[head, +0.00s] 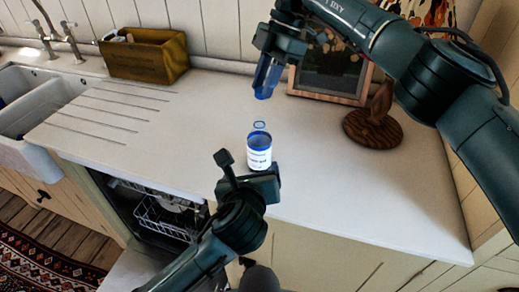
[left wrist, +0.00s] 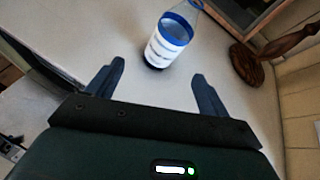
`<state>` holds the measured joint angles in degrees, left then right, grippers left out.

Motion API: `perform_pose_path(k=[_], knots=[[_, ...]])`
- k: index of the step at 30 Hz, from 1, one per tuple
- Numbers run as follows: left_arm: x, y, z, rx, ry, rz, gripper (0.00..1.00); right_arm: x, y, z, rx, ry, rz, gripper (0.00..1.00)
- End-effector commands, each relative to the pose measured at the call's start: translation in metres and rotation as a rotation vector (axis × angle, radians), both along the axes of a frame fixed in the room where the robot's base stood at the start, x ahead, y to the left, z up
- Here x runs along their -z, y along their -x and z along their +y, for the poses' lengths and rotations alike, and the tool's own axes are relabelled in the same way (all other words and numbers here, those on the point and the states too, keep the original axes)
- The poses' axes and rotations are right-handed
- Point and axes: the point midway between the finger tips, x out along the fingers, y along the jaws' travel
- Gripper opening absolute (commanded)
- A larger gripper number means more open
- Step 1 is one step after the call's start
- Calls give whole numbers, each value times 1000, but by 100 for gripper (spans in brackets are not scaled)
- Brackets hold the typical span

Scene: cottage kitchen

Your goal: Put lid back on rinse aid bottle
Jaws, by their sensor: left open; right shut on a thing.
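The rinse aid bottle (head: 259,153), blue with a white label, stands upright on the counter. Its narrow neck shows an open ring at the top, with no lid on it. In the head view my left gripper (head: 252,178) is just in front of the bottle. My right gripper (head: 265,84) is above and behind the bottle, pointing down, shut on the lid, which its fingers hide.
A wooden box (head: 145,56) stands at the back left, near the white sink (head: 40,112). A picture frame (head: 332,72) and a dark wooden stand (head: 373,128) are at the back right. An open dishwasher (head: 165,215) lies below the counter's front edge. The counter around the bottle is clear.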

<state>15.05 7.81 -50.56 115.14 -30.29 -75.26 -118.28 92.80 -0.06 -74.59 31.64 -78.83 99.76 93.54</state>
Motion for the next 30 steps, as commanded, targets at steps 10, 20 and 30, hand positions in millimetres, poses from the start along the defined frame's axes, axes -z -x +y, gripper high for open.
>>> perform_pose_path(k=[10,20,30], knots=[[-17,-9,-11,93,-216,-81,80,-6,-2,4,85,2,1,5],[-14,-15,-11,92,-212,-80,80,-6,-2,4,83,1,0,5],[8,-69,-14,90,-212,-78,80,-6,-2,4,82,2,1,5]])
